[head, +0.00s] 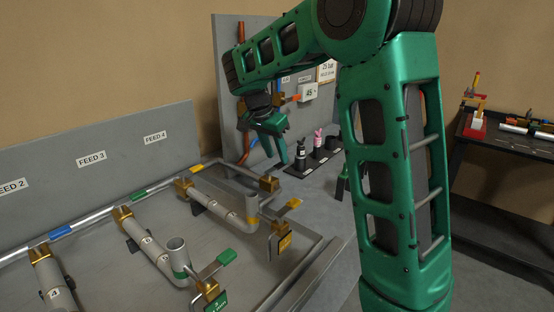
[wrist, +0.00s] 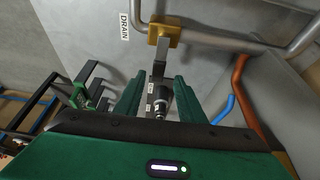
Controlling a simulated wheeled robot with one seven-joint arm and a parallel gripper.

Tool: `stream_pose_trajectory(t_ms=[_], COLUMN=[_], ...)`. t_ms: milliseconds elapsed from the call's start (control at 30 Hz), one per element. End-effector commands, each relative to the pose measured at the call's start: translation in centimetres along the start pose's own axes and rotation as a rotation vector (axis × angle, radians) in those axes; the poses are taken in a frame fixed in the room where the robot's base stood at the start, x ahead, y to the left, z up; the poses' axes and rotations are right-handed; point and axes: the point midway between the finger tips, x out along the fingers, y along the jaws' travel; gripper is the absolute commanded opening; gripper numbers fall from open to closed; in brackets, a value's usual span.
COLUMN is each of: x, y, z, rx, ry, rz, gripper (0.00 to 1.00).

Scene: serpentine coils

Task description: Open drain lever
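The drain valve, a brass block (wrist: 165,36) beside a DRAIN label (wrist: 124,27), is at the top of the wrist view. Its flat grey lever (wrist: 160,67) points down the picture toward the gap between my fingertips. My gripper (wrist: 160,78) has its two green fingers apart, one on each side of the lever's end; I see no contact. A dark cylinder with a silver end (wrist: 159,103) also shows between the fingers; I cannot tell its depth. In the head view my gripper (head: 280,150) hangs in front of the upright grey panel, and I cannot make out the drain lever.
A grey pipe (wrist: 225,43) bends right of the drain valve. Orange (wrist: 240,72) and blue (wrist: 224,108) pipes run at the right. A tray with brass-valved pipe coils (head: 147,248) fills the lower left.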

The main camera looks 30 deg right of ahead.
Motion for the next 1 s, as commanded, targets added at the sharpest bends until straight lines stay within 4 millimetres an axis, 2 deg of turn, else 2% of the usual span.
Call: stream_pose_trajectory(t_ms=[33,200,567,700,800,833,1000], x=[0.8,2.1,2.5,2.5,2.5,2.8,2.6], y=[0.1,0.1,0.0,0.0,0.0,0.2,0.2], z=[0.0,0.0,0.0,0.0,0.0,-0.7,-0.6], rx=[0.000,0.000,0.000,-0.001,-0.001,0.000,0.013], ry=[-0.001,0.000,0.000,0.000,0.000,0.001,0.002], rz=[0.004,0.002,0.000,0.000,-0.001,-0.001,0.002], gripper=[0.36,0.36,0.36,0.02,0.00,0.00,0.00])
